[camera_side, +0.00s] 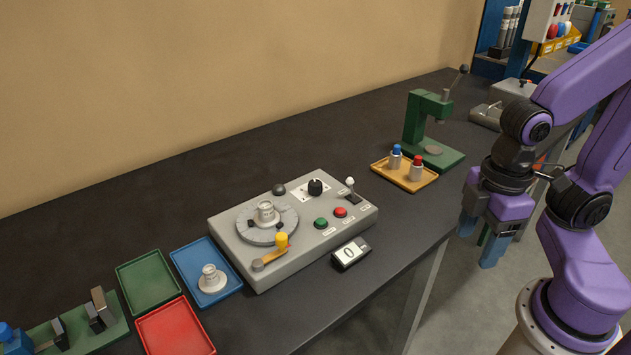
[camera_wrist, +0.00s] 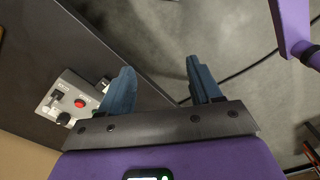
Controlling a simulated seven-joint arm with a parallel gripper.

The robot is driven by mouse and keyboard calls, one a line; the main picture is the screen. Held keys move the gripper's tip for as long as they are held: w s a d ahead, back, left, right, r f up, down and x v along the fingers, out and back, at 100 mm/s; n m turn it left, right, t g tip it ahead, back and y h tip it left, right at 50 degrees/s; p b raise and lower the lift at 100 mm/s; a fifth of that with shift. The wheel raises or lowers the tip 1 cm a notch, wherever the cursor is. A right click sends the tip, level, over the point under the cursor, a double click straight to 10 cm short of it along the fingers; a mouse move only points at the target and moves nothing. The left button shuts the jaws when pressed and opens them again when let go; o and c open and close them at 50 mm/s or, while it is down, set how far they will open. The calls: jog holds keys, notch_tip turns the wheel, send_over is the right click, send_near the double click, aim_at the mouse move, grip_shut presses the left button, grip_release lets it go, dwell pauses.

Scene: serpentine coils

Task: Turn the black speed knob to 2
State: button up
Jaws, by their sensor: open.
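The black speed knob (camera_side: 315,187) sits on a white dial plate at the back of the grey control box (camera_side: 228,237). I cannot read its setting. My gripper (camera_side: 480,238) is open and empty, out past the table's front edge, to the right of the box and well apart from the knob.
An orange tray (camera_side: 382,168) and green press (camera_side: 411,118) stand right; coloured trays lie left.

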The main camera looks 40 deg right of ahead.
jog(key=w+a+r+m+g, duration=0.1)
jog(key=w+a+r+m, duration=0.1)
jog(key=w+a+m, duration=0.3)
jog(key=w+a+r+m, duration=0.1)
jog(key=w+r+m, duration=0.15)
jog(key=w, duration=0.45)
jog(key=m+y, duration=0.3)
jog(key=m, duration=1.1)
send_over(316, 182)
jog(key=s+a, duration=0.2)
jog(key=s, duration=0.3)
jog(key=w+d+m+y, duration=0.1)
jog(key=w+d+m, duration=0.55)
jog(key=d, duration=0.25)
jog(key=shift+n, duration=0.4)
jog(key=x, duration=1.8)
jog(key=shift+s+f, duration=0.1)
jog(key=c, duration=1)
